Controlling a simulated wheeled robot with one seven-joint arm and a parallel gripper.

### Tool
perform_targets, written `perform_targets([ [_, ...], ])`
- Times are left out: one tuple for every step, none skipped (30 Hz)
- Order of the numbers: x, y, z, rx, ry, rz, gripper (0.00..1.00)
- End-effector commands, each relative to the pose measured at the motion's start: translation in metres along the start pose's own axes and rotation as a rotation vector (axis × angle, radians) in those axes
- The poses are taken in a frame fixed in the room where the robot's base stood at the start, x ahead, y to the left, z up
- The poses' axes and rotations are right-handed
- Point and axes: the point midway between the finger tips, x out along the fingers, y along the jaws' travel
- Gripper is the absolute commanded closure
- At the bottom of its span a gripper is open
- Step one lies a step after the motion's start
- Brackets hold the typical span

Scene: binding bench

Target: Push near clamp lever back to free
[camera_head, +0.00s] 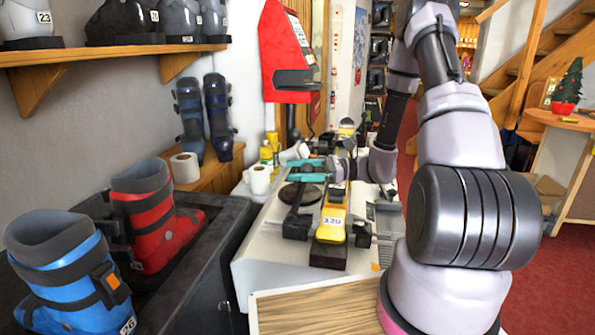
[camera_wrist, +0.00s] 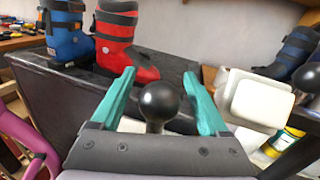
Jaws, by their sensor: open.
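A black ball knob (camera_wrist: 160,101), which looks like the end of the clamp lever, stands between my gripper's two teal fingers in the wrist view. My gripper (camera_wrist: 160,75) is open, with one finger on each side of the knob. I cannot tell whether either finger touches it. In the head view my gripper (camera_head: 300,170) is over the white bench (camera_head: 262,245), behind the yellow binding (camera_head: 331,218) marked 120. A dark upright bar (camera_head: 297,212) stands left of the binding. The lever's shaft and pivot are mostly hidden.
Red (camera_head: 152,215) and blue (camera_head: 70,275) ski boots stand on the dark unit at left. White rolls (camera_head: 258,180) and yellow bottles (camera_head: 267,155) are left of the gripper. A red wall unit (camera_head: 287,50) hangs above. A wooden board (camera_head: 310,310) lies in front.

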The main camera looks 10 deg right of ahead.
Motion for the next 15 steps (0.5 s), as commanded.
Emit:
perform_targets([
  [0.0,0.0,0.0,0.0,0.0,0.0,0.22],
  [0.0,0.0,0.0001,0.0,0.0,0.0,0.22],
  [-0.0001,0.0,0.0001,0.0,0.0,0.0,0.22],
  [-0.0001,0.0,0.0001,0.0,0.0,0.0,0.22],
  [-0.0001,0.0,0.0,0.0,0.0,0.0,0.3],
  [-0.0001,0.0,0.0001,0.0,0.0,0.0,0.45],
  [-0.0001,0.0,0.0,0.0,0.0,0.0,0.56],
  [-0.0002,0.0,0.0,0.0,0.0,0.0,0.68],
  [-0.0002,0.0,0.0,0.0,0.0,0.0,0.83],
  [-0.0002,0.0,0.0,0.0,0.0,0.0,0.95],
  [-0.0002,0.0,0.0,0.0,0.0,0.0,1.0],
  [-0.0002,-0.0001,0.0,0.0,0.0,0.0,1.0],
  [-0.0003,-0.0001,0.0,0.0,0.0,0.0,1.0],
  [-0.0003,-0.0001,0.0,0.0,0.0,0.0,1.0],
  [-0.0003,-0.0001,0.0,0.0,0.0,0.0,1.0],
])
